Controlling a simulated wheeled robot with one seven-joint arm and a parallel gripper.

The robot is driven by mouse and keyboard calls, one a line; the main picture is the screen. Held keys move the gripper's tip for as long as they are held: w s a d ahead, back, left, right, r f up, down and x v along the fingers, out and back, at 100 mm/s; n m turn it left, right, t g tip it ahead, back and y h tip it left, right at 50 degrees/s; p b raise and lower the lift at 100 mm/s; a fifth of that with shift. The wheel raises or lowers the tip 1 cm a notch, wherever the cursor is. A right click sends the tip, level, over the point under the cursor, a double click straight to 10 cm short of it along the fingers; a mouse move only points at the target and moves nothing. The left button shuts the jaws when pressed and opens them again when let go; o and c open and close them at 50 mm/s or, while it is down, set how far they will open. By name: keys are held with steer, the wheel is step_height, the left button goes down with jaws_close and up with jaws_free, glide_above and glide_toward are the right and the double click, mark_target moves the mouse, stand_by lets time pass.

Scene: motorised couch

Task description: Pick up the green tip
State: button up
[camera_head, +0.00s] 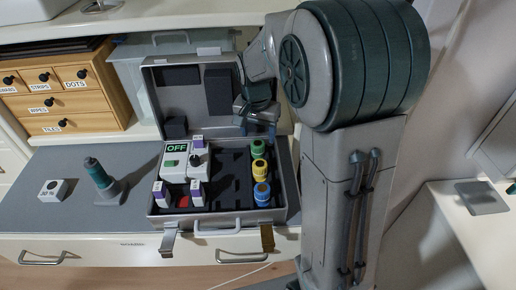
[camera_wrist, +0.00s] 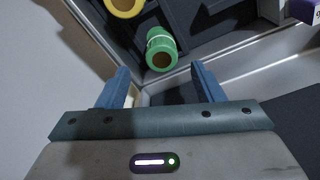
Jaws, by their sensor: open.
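The green tip (camera_head: 258,148) stands at the back of a row of coloured tips on the right side of the open grey case (camera_head: 222,226). In the wrist view the green tip (camera_wrist: 161,50) is a short cylinder with a pale band and a dark round end, beyond the fingers and roughly between them. My gripper (camera_head: 257,126) is above the case's back edge, in front of the raised lid, close behind the green tip. In the wrist view my gripper (camera_wrist: 161,85) is open, its two blue fingers apart with nothing between them.
A yellow tip (camera_head: 260,169) and a blue tip (camera_head: 262,193) stand in front of the green one. A green-grey stand (camera_head: 100,178) and a white cube (camera_head: 52,190) sit left on the grey mat.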

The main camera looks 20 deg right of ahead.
mark_target(258, 143)
steer(key=f, duration=0.5)
steer(key=shift+w, duration=0.25)
steer(key=c, duration=1)
steer(key=shift+c, duration=0.2)
steer(key=shift+r, duration=0.1)
steer(key=shift+r, duration=0.6)
step_height(258, 143, up, 3)
steer(key=shift+f, duration=0.15)
steer(key=s+d+r, duration=0.7)
steer(key=s+d, duration=0.1)
steer(key=shift+d, duration=0.35)
